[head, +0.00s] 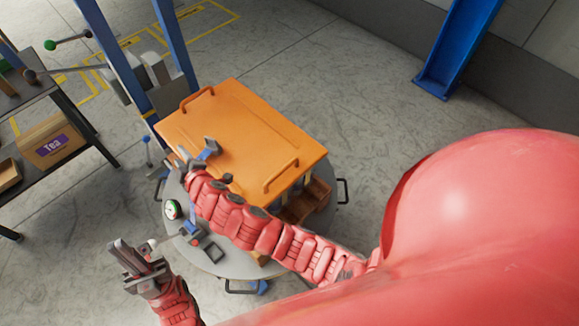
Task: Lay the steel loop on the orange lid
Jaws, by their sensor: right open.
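The orange lid (235,130) is a flat panel with two raised orange handles, lying on top of a box-like unit on a round grey table. I cannot pick out the steel loop with certainty. A small dark grey squarish piece (210,251) lies on the table in front of the lid, and I cannot tell whether it is the loop. My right gripper (180,157) is open at the lid's left edge, its arm crossing in front of the lid's near side. My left gripper (125,253) is at the table's left front, apart from the lid; its jaw gap is unclear.
The round grey table (225,267) has dark loop handles around its rim, a round gauge (173,209) and blue clamp parts. Blue posts (172,45) stand behind the lid. A shelf at left holds a Tea carton (48,145). Floor is open to the right.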

